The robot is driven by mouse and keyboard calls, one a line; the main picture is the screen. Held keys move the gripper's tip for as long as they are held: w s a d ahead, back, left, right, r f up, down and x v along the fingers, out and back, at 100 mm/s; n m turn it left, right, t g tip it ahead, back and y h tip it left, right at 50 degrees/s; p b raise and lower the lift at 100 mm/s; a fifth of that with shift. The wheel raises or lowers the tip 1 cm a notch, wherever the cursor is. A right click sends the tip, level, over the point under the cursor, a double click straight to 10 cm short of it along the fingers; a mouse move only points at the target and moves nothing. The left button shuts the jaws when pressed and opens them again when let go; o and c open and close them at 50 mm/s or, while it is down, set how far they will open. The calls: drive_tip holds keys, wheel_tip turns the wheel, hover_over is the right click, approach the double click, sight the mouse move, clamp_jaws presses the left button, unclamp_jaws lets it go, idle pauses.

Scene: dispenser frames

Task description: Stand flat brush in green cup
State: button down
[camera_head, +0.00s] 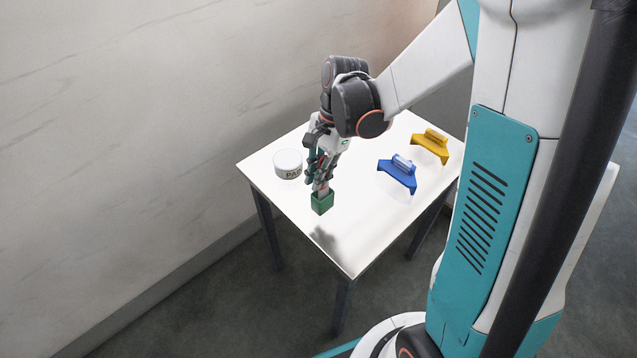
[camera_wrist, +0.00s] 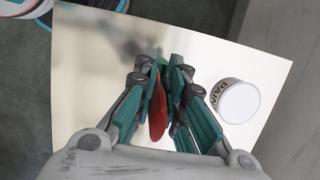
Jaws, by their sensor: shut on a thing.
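The green cup (camera_head: 321,204) is a small box-like shape over the near left part of the table, directly below my gripper (camera_head: 319,183). My gripper points down and is shut on the flat brush, whose red handle (camera_wrist: 158,110) shows between the teal fingers in the wrist view. The brush's lower end is hidden by the fingers. A sliver of green shows past the fingertips in the wrist view (camera_wrist: 163,62). I cannot tell whether the brush tip is inside the cup or only above it, nor whether the cup rests on the table.
A white paint jar (camera_head: 288,163) stands left of my gripper, and also shows in the wrist view (camera_wrist: 236,101). A blue frame (camera_head: 398,177) and a yellow frame (camera_head: 430,147) stand to the right. The white table (camera_head: 355,235) is bare toward its near corner. A wall runs along the left.

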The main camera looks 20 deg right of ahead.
drive_tip(key=shift+f+b, duration=0.3)
drive_tip(key=shift+f, duration=0.9)
drive_tip(key=shift+f, duration=0.15)
drive_tip(key=c, duration=1.7)
unclamp_jaws()
drive_tip(key=shift+o, duration=0.2)
